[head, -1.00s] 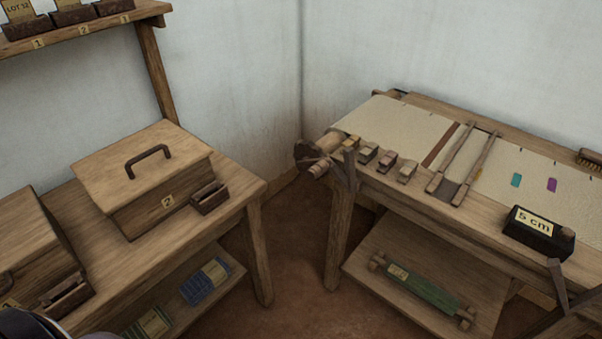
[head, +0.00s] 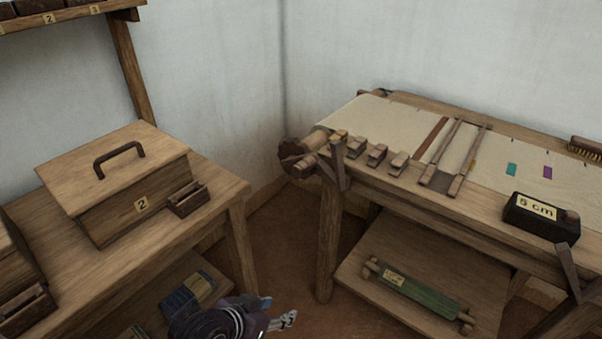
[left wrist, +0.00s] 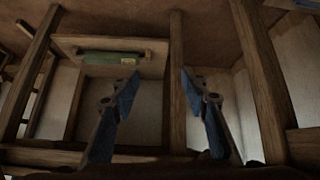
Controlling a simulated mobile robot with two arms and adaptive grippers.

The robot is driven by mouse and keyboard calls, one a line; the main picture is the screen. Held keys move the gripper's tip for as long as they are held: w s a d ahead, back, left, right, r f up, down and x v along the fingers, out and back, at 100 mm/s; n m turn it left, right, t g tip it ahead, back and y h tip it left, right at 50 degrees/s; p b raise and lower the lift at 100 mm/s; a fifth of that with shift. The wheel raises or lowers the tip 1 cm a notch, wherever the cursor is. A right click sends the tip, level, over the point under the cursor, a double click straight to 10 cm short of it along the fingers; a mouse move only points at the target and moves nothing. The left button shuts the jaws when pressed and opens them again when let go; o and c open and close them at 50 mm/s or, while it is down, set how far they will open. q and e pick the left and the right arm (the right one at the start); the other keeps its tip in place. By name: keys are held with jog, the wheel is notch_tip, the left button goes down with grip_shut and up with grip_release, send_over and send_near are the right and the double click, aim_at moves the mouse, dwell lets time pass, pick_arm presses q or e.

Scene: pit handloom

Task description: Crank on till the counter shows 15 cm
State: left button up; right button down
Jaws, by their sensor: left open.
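The counter (head: 541,217) is a dark block on the loom's front edge, and its label reads 5 cm. A round wooden crank wheel with a handle (head: 298,158) sits at the loom's left end, on the end of the cloth roller. Cream cloth (head: 365,113) lies over the loom (head: 420,203). My left gripper (head: 282,320) is low at the bottom middle of the head view, in front of the loom and well below the crank. In the left wrist view its blue-padded fingers (left wrist: 160,85) are apart with nothing between them. My right gripper is not in view.
A lidded wooden box marked 2 (head: 120,185) stands on the left table (head: 215,205). A green roller (head: 420,292) lies on the loom's lower shelf. A slanted lever (head: 568,270) stands by the counter. Open floor lies between table and loom.

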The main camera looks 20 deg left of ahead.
pick_arm(q)
jog(key=w+r+t+h, duration=0.1)
jog(key=w+r+t, duration=0.2)
jog(key=w+r, duration=0.35)
jog(key=n+t+h, duration=0.2)
jog(key=t, duration=0.4)
send_near(296, 172)
jog(key=x, duration=0.4)
jog(key=shift+w, duration=0.15)
jog(key=shift+w+r, duration=0.1)
jog(key=shift+w, duration=0.15)
jog(key=x, duration=0.7)
jog(key=shift+w+d+b, duration=0.1)
jog(key=shift+d+b, duration=0.1)
jog(key=shift+b, duration=0.1)
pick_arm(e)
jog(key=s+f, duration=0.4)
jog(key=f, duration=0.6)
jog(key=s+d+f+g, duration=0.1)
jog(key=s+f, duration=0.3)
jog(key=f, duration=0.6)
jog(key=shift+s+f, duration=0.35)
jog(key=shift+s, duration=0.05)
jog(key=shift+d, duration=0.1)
pick_arm(q)
grip_shut()
